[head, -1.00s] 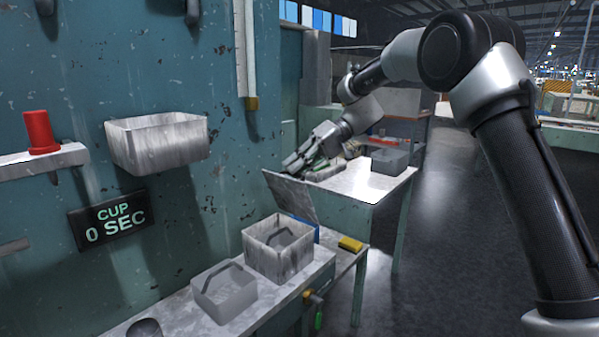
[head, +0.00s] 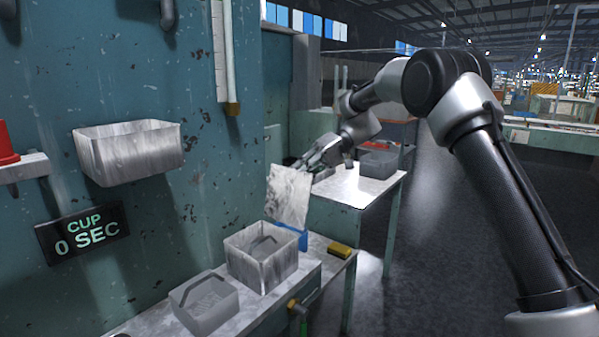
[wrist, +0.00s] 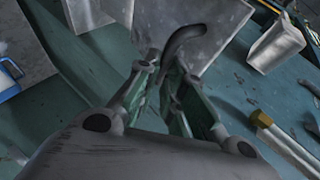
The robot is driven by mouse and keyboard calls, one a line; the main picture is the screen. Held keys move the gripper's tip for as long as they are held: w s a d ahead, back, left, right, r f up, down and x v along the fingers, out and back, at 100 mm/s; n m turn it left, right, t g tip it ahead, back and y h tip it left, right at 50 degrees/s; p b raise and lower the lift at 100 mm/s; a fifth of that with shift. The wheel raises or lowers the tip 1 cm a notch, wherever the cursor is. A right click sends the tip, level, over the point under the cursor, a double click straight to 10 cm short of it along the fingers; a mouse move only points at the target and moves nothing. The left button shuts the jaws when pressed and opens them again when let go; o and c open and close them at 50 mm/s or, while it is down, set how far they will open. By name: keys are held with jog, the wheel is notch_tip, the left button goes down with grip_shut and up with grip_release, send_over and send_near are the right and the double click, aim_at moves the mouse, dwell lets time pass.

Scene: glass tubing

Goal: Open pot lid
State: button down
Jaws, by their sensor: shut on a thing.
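The pot is a square, worn grey metal box (head: 262,262) on the bench, open at the top. Its lid, a flat grey plate (head: 290,196), stands raised at the box's back right side, near a blue part (head: 299,236). In the wrist view the lid (wrist: 213,22) fills the top middle, with a dark curved handle (wrist: 183,38) on it. My gripper (wrist: 168,85) is shut on the handle, whose lower end runs between the narrow green-lined fingers. In the head view my gripper (head: 312,160) is at the lid's upper edge, with its fingertips partly hidden.
A smaller grey box (head: 207,305) stands in front of the pot. A yellow-topped block (head: 339,250) lies to its right. A wall bin (head: 128,152) and a "CUP 0 SEC" sign (head: 85,233) are at left. Another bench (head: 357,190) stands behind; open floor is at right.

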jog(key=shift+f, duration=0.6)
jog(key=c, duration=1.5)
grip_release()
jog(key=shift+r, duration=0.2)
jog(key=shift+w, duration=0.1)
jog(key=v, duration=1.2)
jog(key=shift+a, duration=0.15)
